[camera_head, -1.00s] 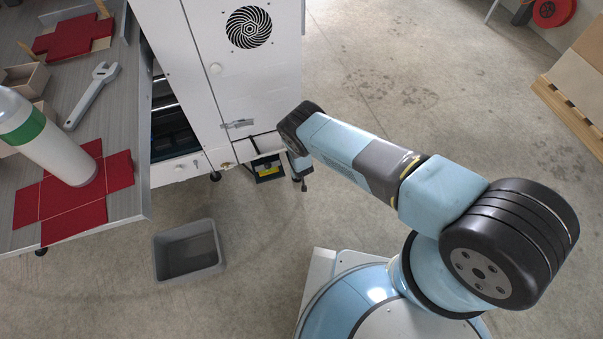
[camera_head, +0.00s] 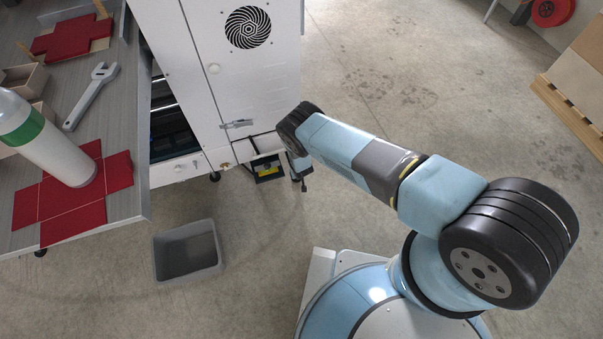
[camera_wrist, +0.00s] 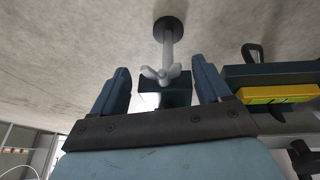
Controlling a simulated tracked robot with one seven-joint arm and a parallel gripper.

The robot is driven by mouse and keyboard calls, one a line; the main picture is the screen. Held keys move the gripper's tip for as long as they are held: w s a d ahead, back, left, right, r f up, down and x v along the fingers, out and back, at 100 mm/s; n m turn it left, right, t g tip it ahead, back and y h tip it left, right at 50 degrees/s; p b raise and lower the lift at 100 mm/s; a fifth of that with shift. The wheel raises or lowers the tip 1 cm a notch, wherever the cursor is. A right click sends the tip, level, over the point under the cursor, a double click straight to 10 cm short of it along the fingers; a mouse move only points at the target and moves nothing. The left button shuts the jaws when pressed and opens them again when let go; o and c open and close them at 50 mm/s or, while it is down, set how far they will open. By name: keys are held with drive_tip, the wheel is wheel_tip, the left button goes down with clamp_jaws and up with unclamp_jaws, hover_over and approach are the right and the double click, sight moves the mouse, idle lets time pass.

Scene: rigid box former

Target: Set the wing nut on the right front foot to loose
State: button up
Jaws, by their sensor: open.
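The wing nut (camera_wrist: 161,74) is pale grey with two wings. In the wrist view it sits on the thin rod of a machine foot, whose round dark foot pad (camera_wrist: 169,28) rests on the concrete floor. My gripper (camera_wrist: 161,66) is open, with one dark blue finger on each side of the wing nut and a visible gap to it on both sides. In the head view my gripper (camera_head: 303,186) is low beside the front right corner of the white machine (camera_head: 235,75). The wing nut cannot be made out there.
A dark unit with a yellow part (camera_head: 268,171) is beside my gripper under the machine; the yellow part also shows in the wrist view (camera_wrist: 278,94). A grey bin (camera_head: 187,250) stands on the floor at left.

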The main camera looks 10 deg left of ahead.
drive_tip(key=shift+r, duration=0.15)
drive_tip(key=v, duration=1.3)
drive_tip(key=shift+s, duration=0.15)
drive_tip(key=shift+r, duration=0.15)
